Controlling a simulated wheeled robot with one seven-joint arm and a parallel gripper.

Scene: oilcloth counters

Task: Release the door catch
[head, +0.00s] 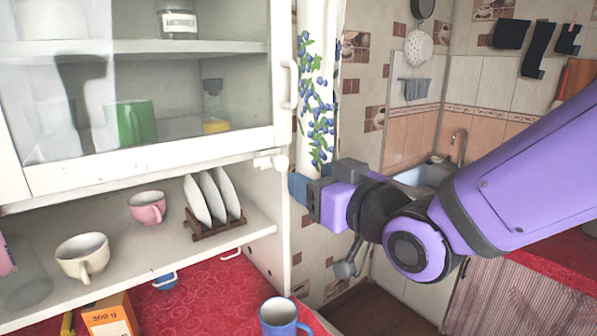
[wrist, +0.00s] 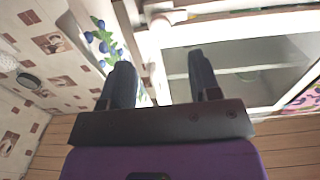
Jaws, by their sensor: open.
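The white door catch (head: 272,161) sits at the lower right corner of the glazed cabinet door (head: 150,160), with a round knob at its right end. The door looks shut. In the wrist view the catch (wrist: 162,22) shows at the top, beyond the fingertips. My gripper (head: 298,187) is just right of and below the catch in the head view, apart from it as far as I can tell. In the wrist view my gripper (wrist: 160,75) has its two dark fingers spread, with nothing between them.
A white vertical handle (head: 289,85) is on the door's right edge. Below, an open shelf holds a cream cup (head: 82,257), a pink cup (head: 147,207) and a plate rack (head: 214,222). A blueberry-print curtain (head: 316,100) hangs close behind my gripper. A blue mug (head: 281,316) stands on the red counter.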

